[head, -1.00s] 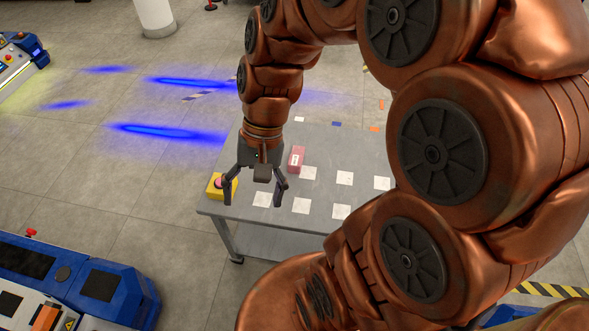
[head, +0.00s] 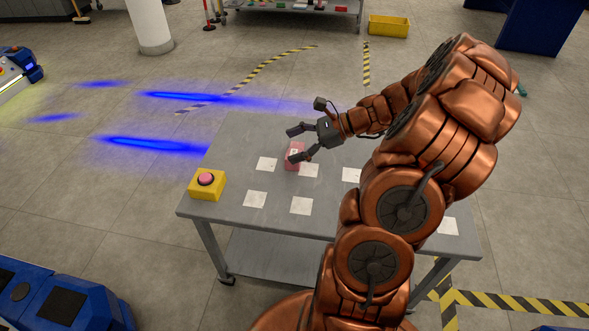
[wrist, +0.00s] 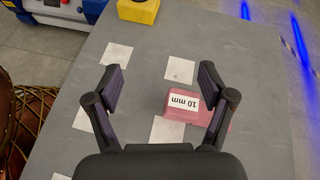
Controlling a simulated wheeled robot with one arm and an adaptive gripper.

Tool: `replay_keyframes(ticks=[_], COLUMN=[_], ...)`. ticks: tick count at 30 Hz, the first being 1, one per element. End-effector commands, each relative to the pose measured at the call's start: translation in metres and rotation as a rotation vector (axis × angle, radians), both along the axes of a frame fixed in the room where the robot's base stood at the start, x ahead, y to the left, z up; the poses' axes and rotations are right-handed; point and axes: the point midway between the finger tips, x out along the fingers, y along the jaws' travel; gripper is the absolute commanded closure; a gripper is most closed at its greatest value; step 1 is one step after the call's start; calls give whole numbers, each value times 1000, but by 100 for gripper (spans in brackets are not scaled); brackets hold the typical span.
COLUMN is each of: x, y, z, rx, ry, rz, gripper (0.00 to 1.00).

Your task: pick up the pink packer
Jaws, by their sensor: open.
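The pink packer (head: 293,157) is a small pink block on the grey table top (head: 225,197), partly behind my gripper in the head view. My gripper (head: 294,144) is open and empty, reaching over the packer from the right. In the wrist view my gripper (wrist: 162,88) has its two dark fingers wide apart.
White squares (head: 301,206) mark the table top. A blue machine (head: 58,300) stands at lower left. The floor left of the table is clear.

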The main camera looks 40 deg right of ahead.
Motion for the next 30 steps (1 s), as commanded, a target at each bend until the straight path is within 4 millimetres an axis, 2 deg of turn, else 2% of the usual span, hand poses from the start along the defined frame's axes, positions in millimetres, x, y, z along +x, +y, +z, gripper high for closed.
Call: replay_keyframes(ticks=[1,3,6,9,23,30], x=[-1,-2,-4,-5,17,34], y=[-17,-35,-54,-62,-41,-20], z=[-20,-31,-42,-47,-64,-81], rx=[34,68,103,121,123,124], ry=[10,18,25,30,31,29], rz=[-57,-119,-179,-210,-215,-212], gripper=[19,19,19,19,19,19])
